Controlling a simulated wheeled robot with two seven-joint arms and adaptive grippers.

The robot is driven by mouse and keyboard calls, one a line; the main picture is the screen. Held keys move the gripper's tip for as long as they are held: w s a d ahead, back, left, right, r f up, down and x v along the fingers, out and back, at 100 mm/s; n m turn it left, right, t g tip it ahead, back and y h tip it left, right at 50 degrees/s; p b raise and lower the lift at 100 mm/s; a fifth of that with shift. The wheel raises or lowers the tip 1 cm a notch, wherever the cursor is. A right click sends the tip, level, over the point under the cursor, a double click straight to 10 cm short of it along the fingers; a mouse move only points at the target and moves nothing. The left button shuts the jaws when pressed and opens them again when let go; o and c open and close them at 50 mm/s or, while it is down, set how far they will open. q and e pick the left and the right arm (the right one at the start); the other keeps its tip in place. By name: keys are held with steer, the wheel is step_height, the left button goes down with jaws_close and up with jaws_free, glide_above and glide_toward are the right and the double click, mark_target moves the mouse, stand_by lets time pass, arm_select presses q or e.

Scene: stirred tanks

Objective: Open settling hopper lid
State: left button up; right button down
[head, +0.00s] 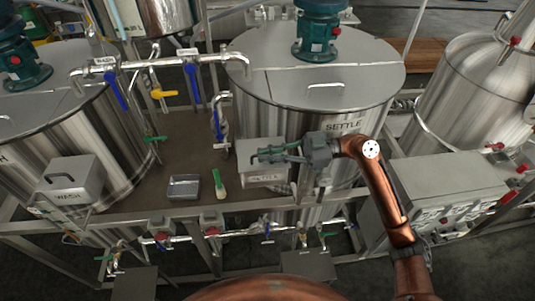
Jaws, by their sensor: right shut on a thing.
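The settling hopper (263,179) is a small grey box with a SETTLE label on its front, standing before the large settle tank (340,125). Its lid (245,145) is a pale grey plate on top and looks down, though my gripper covers part of it. My right gripper (264,155) reaches in from the right over the lid, its fingers pointing left. It is shut at the lid's handle, which the fingers mostly hide. My left gripper is out of view.
A WASH hopper (70,182) with a handled lid stands at the left. A grey tray (183,188) and a green-and-white brush-like item (218,184) lie on the deck left of the settling hopper. Pipes with blue-handled valves (191,84) rise behind. A grey control box (445,180) stands at right.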

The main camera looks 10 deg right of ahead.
steer(key=shift+w+r+m, duration=0.2)
steer(key=shift+r+m, duration=0.3)
steer(key=w+r+m, duration=0.1)
steer(key=w+r+m+b, duration=0.1)
steer(key=r+m, duration=0.1)
steer(key=shift+w, duration=0.1)
steer(key=shift+w+r+b, duration=0.1)
steer(key=shift+w+b, duration=0.05)
steer(key=shift+b, duration=0.35)
steer(key=shift+r, duration=0.2)
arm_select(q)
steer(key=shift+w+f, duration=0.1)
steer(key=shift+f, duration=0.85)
arm_select(e)
steer(key=c, duration=2.1)
jaws_free()
steer(key=shift+w, duration=0.15)
